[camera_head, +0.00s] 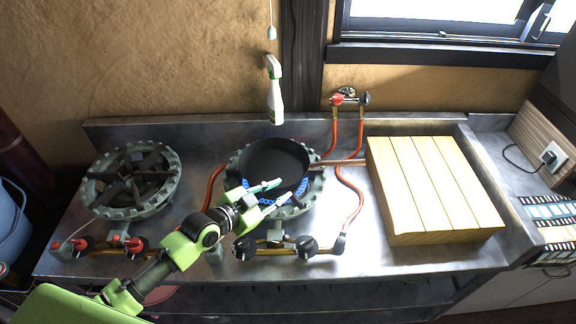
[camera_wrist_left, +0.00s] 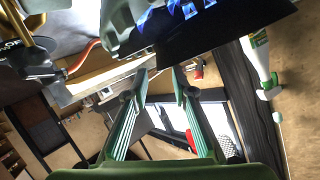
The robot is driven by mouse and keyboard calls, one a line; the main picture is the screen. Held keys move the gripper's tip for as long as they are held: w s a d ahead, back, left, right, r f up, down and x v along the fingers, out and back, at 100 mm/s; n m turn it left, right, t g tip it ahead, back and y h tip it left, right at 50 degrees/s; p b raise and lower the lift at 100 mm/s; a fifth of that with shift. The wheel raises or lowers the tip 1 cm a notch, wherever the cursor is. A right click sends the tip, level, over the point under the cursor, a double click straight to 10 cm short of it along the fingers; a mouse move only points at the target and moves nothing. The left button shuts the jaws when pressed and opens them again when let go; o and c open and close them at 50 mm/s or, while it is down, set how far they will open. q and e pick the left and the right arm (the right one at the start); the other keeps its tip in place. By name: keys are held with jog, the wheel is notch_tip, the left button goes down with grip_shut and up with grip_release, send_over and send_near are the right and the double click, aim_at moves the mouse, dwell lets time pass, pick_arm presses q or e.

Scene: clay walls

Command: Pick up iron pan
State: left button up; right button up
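The black iron pan (camera_head: 275,160) sits on the right gas burner (camera_head: 312,190) in the head view, with blue flames (camera_head: 300,187) showing under its rim. A thin reddish-brown bar (camera_head: 342,162) runs from the pan's right side toward the wooden board; I cannot tell whether it is the handle. My left gripper (camera_head: 279,192) is open, its fingers in front of the pan's near side. In the left wrist view the pan is a dark shape (camera_wrist_left: 215,30) at the top, beyond the open, empty left fingers (camera_wrist_left: 160,76). My right gripper is not in view.
A slatted wooden board (camera_head: 430,185) stands right of the burner. A second, empty burner (camera_head: 130,180) is at left. Orange hoses (camera_head: 352,200) and black knobs (camera_head: 308,246) lie near the right burner. A spray bottle (camera_head: 275,92) is behind the pan.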

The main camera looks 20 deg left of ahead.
aim_at(296, 183)
pick_arm(q)
jog(key=x, duration=0.8)
jog(key=shift+w+d+f, duration=0.1)
jog(key=shift+w+f, duration=0.05)
jog(key=shift+w, duration=0.1)
jog(key=shift+s, duration=0.1)
grip_shut()
jog(key=shift+r, duration=0.25)
